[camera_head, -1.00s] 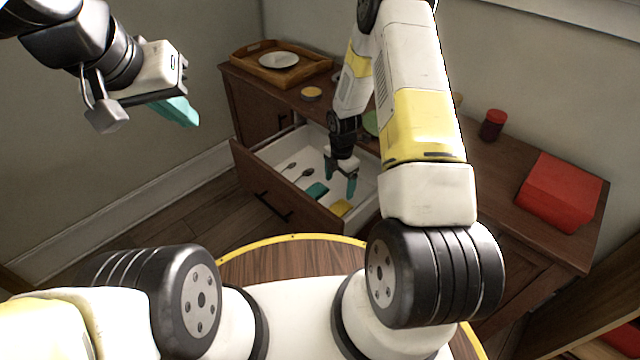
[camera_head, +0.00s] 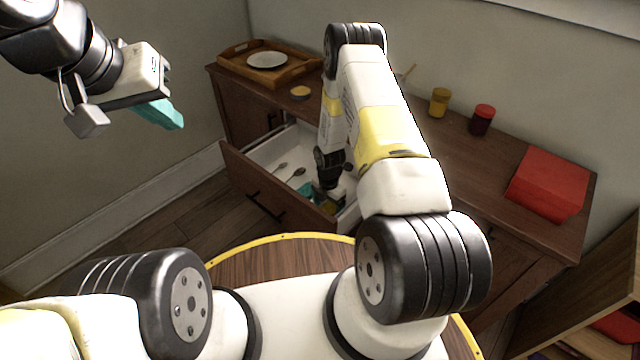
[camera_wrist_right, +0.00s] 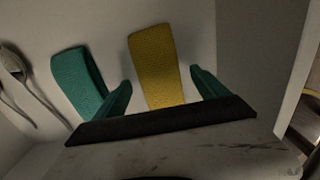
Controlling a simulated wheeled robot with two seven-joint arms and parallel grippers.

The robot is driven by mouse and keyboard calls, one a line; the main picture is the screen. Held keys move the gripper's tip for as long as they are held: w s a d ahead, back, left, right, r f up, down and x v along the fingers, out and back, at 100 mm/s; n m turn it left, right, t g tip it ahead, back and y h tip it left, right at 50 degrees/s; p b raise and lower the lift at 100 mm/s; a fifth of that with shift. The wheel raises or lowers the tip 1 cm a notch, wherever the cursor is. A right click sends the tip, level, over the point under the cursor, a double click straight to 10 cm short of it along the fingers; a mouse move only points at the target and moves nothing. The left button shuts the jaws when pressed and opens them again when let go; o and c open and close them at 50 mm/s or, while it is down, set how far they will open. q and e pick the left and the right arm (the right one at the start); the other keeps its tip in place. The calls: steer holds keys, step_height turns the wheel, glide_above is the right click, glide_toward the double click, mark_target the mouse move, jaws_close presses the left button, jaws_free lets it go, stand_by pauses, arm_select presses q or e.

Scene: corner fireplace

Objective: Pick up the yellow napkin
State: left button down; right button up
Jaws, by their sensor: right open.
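The yellow napkin (camera_wrist_right: 156,68) lies folded in the open drawer (camera_head: 252,191). In the right wrist view it sits between the two teal fingers of my right gripper (camera_wrist_right: 162,88), which is open. The near end of the napkin is hidden behind the gripper's body. A teal napkin (camera_wrist_right: 78,82) lies to its left, close to the left finger. In the head view my right gripper (camera_head: 326,197) is down in the drawer and mostly hides the yellow napkin. My left gripper (camera_head: 163,112) hangs at upper left, away from the drawer; its finger opening is unclear.
Spoons (camera_head: 295,174) lie in the drawer left of the napkins. The drawer's side wall (camera_wrist_right: 255,60) is close to the right finger. On the cabinet top stand a wooden tray with a plate (camera_head: 267,60), jars (camera_head: 482,119) and a red box (camera_head: 549,183).

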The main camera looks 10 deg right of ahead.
steer(key=c, duration=1.4)
steer(key=shift+r, duration=0.1)
steer(key=shift+c, duration=0.2)
